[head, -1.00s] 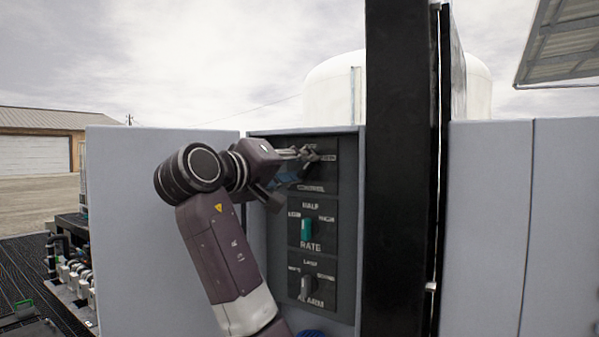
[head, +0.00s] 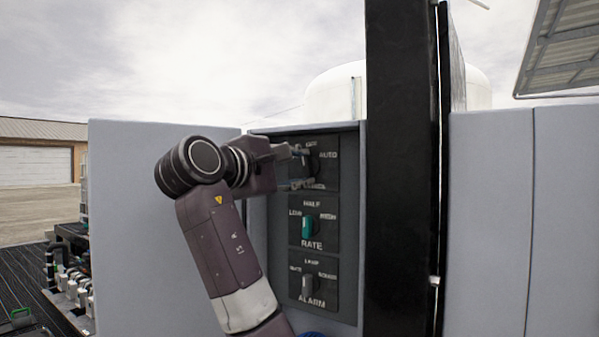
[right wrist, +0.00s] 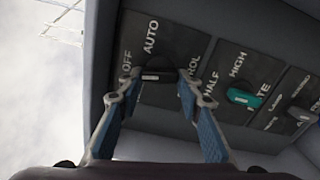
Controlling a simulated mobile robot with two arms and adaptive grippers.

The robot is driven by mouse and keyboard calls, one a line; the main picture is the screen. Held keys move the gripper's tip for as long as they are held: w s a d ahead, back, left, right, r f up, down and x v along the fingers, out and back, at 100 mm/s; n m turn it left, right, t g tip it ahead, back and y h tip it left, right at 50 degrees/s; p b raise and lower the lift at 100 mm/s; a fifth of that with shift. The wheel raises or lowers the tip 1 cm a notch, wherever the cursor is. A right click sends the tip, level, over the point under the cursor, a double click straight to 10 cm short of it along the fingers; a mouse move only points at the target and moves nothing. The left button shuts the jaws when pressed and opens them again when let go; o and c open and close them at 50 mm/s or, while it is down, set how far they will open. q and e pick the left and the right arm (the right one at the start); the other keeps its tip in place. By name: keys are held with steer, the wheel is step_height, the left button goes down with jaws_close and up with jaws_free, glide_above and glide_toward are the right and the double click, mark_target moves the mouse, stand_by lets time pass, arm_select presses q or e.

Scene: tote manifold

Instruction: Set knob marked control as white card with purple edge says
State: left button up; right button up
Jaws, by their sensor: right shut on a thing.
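The knob marked CONTROL (right wrist: 160,73) is dark with a pale end, on the top plate of a recessed panel. In the head view its plate (head: 328,174) shows AUTO at the right, and my gripper covers much of the knob and the lettering. My right gripper (right wrist: 158,84) is shut on this knob, one finger on each side of it. In the head view my right gripper (head: 303,168) reaches in from the left, its fingers one above the other. The white card with the purple edge is not in view. My left gripper is not in view.
Below are a teal RATE knob (head: 307,226) and a grey ALARM knob (head: 307,286). A black post (head: 400,170) stands close at the right of the panel. A grey cabinet door (head: 130,220) is at the left.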

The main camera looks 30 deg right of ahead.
steer(key=n, duration=0.2)
steer(key=n+b, duration=0.1)
steer(key=n, duration=0.1)
steer(key=shift+f+n, duration=0.2)
steer(key=shift+n, duration=0.1)
steer(key=n+b, duration=0.2)
steer(key=n, duration=0.2)
steer(key=shift+s+d+n, duration=0.1)
steer(key=shift+n, duration=0.3)
steer(key=o, duration=1.2)
steer(key=shift+c, duration=0.2)
steer(key=v, duration=1.2)
